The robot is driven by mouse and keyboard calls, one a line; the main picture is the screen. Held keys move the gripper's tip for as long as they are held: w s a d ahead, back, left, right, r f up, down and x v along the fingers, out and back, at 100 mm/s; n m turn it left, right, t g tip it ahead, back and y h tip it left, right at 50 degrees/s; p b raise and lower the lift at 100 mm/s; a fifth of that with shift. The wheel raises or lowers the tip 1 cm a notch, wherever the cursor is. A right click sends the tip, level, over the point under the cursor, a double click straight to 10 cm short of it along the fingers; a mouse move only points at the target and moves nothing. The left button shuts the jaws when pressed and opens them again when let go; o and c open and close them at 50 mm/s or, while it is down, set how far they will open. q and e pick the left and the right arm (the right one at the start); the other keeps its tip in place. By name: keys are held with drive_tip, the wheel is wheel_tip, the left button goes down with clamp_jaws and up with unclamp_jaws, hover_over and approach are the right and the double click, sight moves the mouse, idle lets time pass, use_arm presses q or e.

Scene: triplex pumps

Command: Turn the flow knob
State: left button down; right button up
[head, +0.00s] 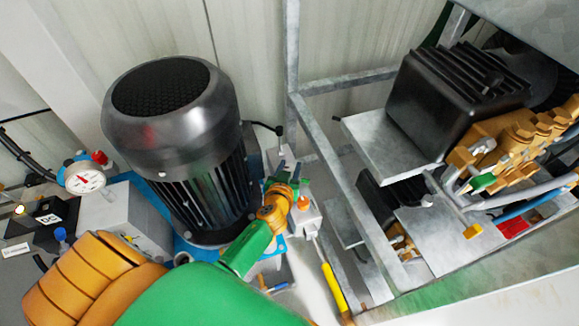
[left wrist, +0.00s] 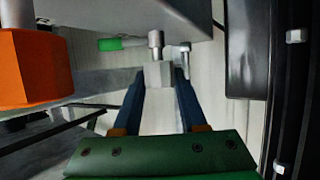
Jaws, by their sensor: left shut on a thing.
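My left gripper (head: 284,178) reaches in from the lower left, at the right side of the large black motor. In the left wrist view the two dark blue fingers of my left gripper (left wrist: 160,76) are closed around a small pale grey block-shaped knob (left wrist: 158,73). The knob sits by a metal stem below a grey housing (left wrist: 130,20). In the head view the arm and fingers hide the knob. Which fitting is the flow knob is not marked. An orange faceted knob (left wrist: 35,65) is apart from the fingers; an orange cap (head: 303,203) shows beside the gripper. My right gripper is not seen.
The black motor (head: 175,130) stands close left of the gripper. A grey metal frame (head: 345,180) and a second pump with brass fittings (head: 515,140) are at right. A pressure gauge (head: 85,178) and a yellow-sleeved rod (head: 334,287) are nearby. Room around the gripper is tight.

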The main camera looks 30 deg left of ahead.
use_arm(q)
drive_tip(key=shift+a+r+m+h+p, duration=0.1)
drive_tip(key=shift+r+m+h+p, duration=0.1)
drive_tip(key=shift+m+h+p, duration=0.65)
drive_tip(key=shift+m+t+h+p, duration=0.4)
drive_tip(key=shift+m+h, duration=0.15)
drive_tip(key=shift+h, duration=0.2)
drive_tip(key=shift+m+h, duration=0.4)
drive_tip(key=shift+h, duration=0.1)
drive_tip(key=shift+f+m+h+p, duration=0.1)
drive_tip(key=shift+m+h+p, duration=0.35)
drive_tip(key=shift+m+h, duration=0.55)
drive_tip(key=shift+h, duration=0.2)
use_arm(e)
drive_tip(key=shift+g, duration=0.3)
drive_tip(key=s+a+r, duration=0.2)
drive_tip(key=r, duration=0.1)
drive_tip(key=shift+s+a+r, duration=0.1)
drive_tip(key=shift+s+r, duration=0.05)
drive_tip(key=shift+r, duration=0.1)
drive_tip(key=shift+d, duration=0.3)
use_arm(q)
drive_tip(key=shift+c, duration=2.2)
unclamp_jaws()
drive_tip(key=shift+f, duration=0.1)
